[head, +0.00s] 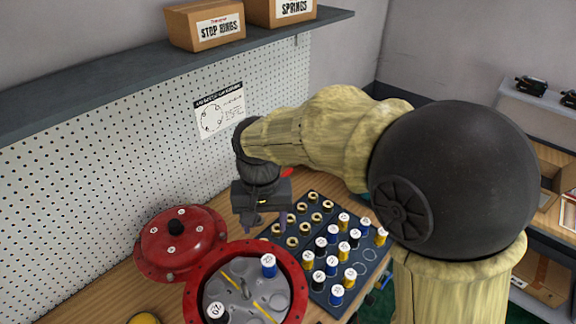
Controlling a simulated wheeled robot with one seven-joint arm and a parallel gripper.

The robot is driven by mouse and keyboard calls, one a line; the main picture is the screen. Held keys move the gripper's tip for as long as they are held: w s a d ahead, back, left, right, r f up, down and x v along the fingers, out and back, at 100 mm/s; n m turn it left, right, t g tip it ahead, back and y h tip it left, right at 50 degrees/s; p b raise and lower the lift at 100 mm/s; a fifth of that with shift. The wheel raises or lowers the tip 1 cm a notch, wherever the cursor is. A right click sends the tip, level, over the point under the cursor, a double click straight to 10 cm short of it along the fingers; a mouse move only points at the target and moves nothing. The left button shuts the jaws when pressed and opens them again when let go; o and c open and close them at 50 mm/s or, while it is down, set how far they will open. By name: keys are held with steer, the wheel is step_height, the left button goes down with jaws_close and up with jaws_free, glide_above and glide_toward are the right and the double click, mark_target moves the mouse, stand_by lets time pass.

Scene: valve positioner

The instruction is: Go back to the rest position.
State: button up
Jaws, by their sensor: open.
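My arm reaches in from the right, and my gripper (265,222) hangs pointing down with its fingers apart. It appears above the gap between the red round housing (296,264) and the dark tray (319,196). Nothing shows between the fingers. The housing is open, with a blue cylinder with a white numbered top (268,265) and a black one (217,312) in its grey inside. The tray holds several blue, black and yellow cylinders with white tops and rows of tan rings (292,241). My arm hides part of the bench behind it.
A red lid with a black knob (178,236) lies on the wooden bench (105,296) left of the housing. A pegboard wall (120,150) stands behind, under a dark shelf (120,82) with cardboard boxes (205,25). A shelf unit (540,98) stands at the right.

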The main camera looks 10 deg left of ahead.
steer(key=w+d+f+m+t, duration=0.1)
steer(key=w+d+f, duration=0.1)
steer(key=d, duration=0.6)
steer(key=w+d+f+m, duration=0.1)
steer(key=w+d, duration=0.1)
steer(key=d, duration=0.6)
steer(key=s+d+f+m, duration=0.1)
steer(key=s+d, duration=0.1)
steer(key=d, duration=0.5)
steer(key=s+d+f+t, duration=0.1)
steer(key=s+d+f, duration=0.1)
steer(key=d, duration=0.5)
steer(key=shift+s+d+f+m+t, duration=0.3)
steer(key=shift+s+d+m, duration=0.1)
steer(key=shift+s, duration=0.4)
